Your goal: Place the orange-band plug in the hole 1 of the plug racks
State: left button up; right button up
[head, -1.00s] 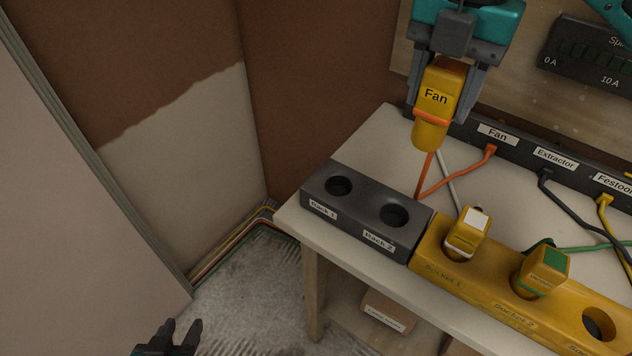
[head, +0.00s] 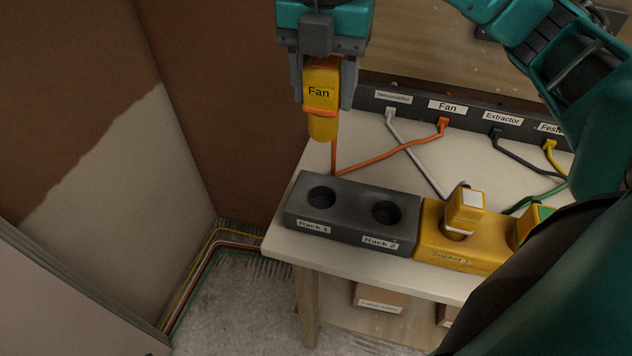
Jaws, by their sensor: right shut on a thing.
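My right gripper (head: 321,85) is shut on the yellow plug (head: 321,126) labelled "Fan", which has an orange band. It holds the plug upright, above and behind the dark grey plug rack (head: 352,230). An orange cable hangs from the plug's lower end. The hole labelled Rack 1 (head: 321,197) is empty, and so is the hole labelled Rack 2 (head: 386,213). The plug is over the Rack 1 side, apart from the rack. My left gripper is not in view now.
The yellow socket block (head: 432,243) adjoins the rack on the right, holding a white-banded plug (head: 465,208) and a green-banded plug (head: 527,225). The labelled power strip (head: 470,118) lies behind, with cables across the table (head: 420,162). My right arm hides the table's right side.

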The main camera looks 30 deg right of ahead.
aim_at(324, 119)
notch_tip(324, 119, down, 18)
jog(key=b, duration=0.3)
jog(key=shift+r+b, duration=0.25)
jog(key=shift+b, duration=0.05)
jog(key=o, duration=1.1)
jog(key=shift+f, duration=0.15)
jog(key=shift+o, duration=0.2)
notch_tip(324, 119, up, 12)
jog(key=shift+r+p, duration=0.2)
jog(key=shift+p, duration=1)
